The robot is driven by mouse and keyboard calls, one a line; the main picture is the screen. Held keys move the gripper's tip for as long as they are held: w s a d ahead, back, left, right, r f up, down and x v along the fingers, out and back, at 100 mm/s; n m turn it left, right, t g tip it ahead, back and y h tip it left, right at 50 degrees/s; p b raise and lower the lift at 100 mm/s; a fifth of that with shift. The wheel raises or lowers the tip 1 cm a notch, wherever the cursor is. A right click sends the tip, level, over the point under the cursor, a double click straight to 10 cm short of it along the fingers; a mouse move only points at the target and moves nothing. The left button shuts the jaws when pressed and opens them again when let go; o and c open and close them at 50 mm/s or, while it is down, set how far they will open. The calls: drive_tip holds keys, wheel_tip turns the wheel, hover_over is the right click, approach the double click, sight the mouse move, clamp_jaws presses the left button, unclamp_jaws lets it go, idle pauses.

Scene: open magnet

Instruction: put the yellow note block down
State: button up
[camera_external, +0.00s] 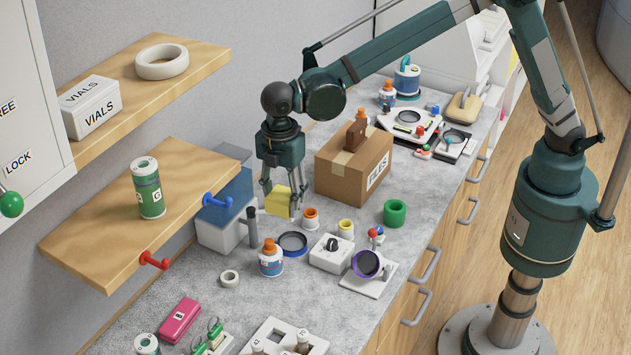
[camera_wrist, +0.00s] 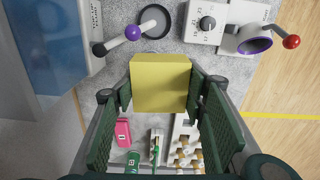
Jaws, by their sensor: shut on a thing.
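The yellow note block (camera_external: 278,203) is held between the fingers of my gripper (camera_external: 283,190), above the grey countertop (camera_external: 205,292). In the wrist view the yellow note block (camera_wrist: 160,82) shows its square yellow face, with a green finger pad of my gripper (camera_wrist: 161,95) on each side of it. My gripper is shut on the block. In the external view the fingers hide part of the block. The block appears to be clear of the counter, but its exact height is hard to tell.
A cardboard box (camera_external: 344,172) stands to the right of my gripper. A blue-lidded bin (camera_external: 221,222) stands left under the shelf (camera_external: 110,232). A round dark dish (camera_external: 292,242), a dial box (camera_external: 330,256) and a white-and-blue jar (camera_external: 271,261) are close below. Counter around a white ring (camera_external: 229,279) is mostly bare.

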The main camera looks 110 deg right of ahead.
drive_tip(key=a, duration=2.2)
hover_over(309, 322)
wheel_tip(309, 322, down, 10)
drive_tip(key=shift+f+m, duration=0.3)
drive_tip(key=shift+f, duration=0.2)
drive_tip(key=shift+f, duration=0.15)
drive_tip(key=shift+f, duration=3)
drive_tip(key=shift+f, duration=1.85)
drive_tip(key=shift+f, duration=0.2)
